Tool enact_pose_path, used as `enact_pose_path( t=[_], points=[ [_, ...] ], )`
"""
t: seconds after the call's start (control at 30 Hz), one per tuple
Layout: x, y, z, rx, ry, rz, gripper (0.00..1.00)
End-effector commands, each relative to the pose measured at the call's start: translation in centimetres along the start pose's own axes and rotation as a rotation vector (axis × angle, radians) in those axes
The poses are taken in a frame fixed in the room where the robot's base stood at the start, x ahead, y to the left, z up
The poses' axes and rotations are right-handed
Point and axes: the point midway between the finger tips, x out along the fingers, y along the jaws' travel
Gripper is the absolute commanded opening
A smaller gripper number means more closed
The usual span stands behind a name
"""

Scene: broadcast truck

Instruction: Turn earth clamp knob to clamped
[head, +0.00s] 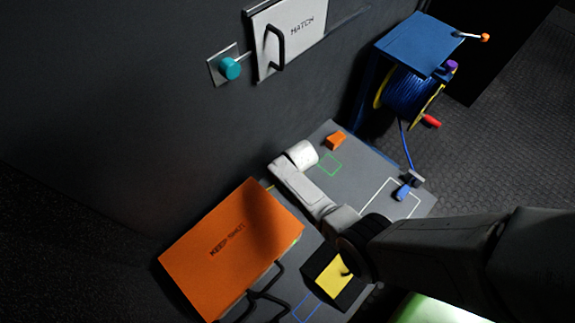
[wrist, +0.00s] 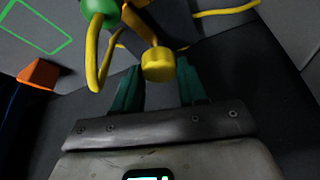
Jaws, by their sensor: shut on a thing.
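The earth clamp knob (wrist: 158,65) is a yellow cylinder between my gripper's two fingers in the wrist view. A dark clamp body (wrist: 165,22) is behind it, with an orange part near the top. A green piece with a yellow cable (wrist: 92,65) is just left of the knob. My gripper (wrist: 158,72) has dark green fingers, one on each side of the knob, and is shut on it. Finger contact is partly hidden by the knob. In the head view my arm hides the fingers and the knob. I see no readable clamped mark.
An orange block (head: 336,141) lies near a green outline (head: 330,165) on the grey bench (head: 352,168). An orange box (head: 230,245) stands at the lower left. A blue cable reel (head: 408,95) is at upper right. A teal knob (head: 229,68) is on the wall.

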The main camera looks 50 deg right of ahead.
Motion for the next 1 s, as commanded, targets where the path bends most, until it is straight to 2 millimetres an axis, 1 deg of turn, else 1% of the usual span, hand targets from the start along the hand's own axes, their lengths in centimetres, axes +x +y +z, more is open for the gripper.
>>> enact_pose_path(
  t=[0.23,0.7,0.73,0.9,1.0],
  points=[
    [0.04,-0.04,0.09,0.060,-0.003,0.024,0.11],
    [0.04,-0.04,0.11,0.071,-0.003,0.028,0.11],
    [0.05,-0.04,0.12,0.071,-0.003,0.028,0.44],
    [0.03,-0.04,0.08,0.071,-0.003,0.028,0.60],
    [0.02,-0.04,0.06,0.071,-0.002,0.028,0.67]
  ],
)
